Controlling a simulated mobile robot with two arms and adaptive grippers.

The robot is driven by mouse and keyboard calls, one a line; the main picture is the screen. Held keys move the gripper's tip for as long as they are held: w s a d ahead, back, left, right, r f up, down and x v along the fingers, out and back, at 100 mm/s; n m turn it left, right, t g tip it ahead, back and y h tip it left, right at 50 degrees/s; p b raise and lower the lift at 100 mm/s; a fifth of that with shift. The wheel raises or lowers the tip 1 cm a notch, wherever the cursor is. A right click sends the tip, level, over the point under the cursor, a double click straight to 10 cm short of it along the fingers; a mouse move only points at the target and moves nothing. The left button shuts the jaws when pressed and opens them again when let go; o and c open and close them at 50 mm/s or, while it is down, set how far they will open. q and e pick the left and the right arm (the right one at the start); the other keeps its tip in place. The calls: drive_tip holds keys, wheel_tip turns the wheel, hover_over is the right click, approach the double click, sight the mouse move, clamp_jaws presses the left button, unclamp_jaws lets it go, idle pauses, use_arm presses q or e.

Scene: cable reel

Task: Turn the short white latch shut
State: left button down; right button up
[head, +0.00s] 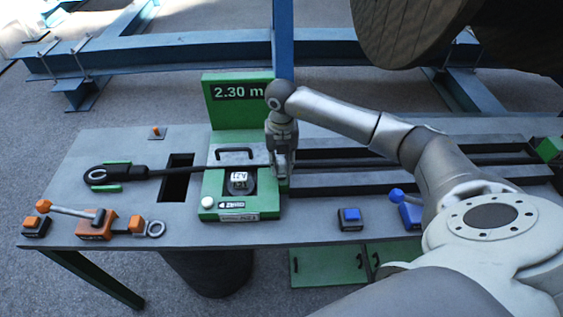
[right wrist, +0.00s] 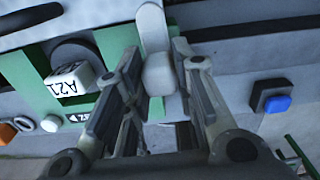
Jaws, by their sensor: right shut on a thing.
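The short white latch (right wrist: 152,28) stands at the edge of the green meter unit in the right wrist view. My right gripper (right wrist: 155,88) is shut on the latch, with a finger on each side of its lower part. In the head view my right gripper (head: 281,170) is at the right side of the green meter unit (head: 212,184), over the black cable, and hides the latch. How far the latch is turned cannot be told. My left gripper is not in view.
A white cube marked A21 (head: 239,178) sits on the unit beside my gripper. A green board (head: 225,112) reading 2.30 m rises behind. Orange clamp parts (head: 95,228) lie left; a blue block (head: 349,216) and blue-handled part (head: 397,195) lie right.

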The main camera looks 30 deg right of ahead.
sight(281, 161)
drive_tip(key=shift+w+m, duration=0.1)
drive_tip(key=shift+m, duration=0.3)
drive_tip(key=o, duration=1)
drive_tip(key=shift+r, duration=0.1)
wheel_tip(281, 161, up, 12)
drive_tip(key=shift+f, duration=0.1)
idle(0.4)
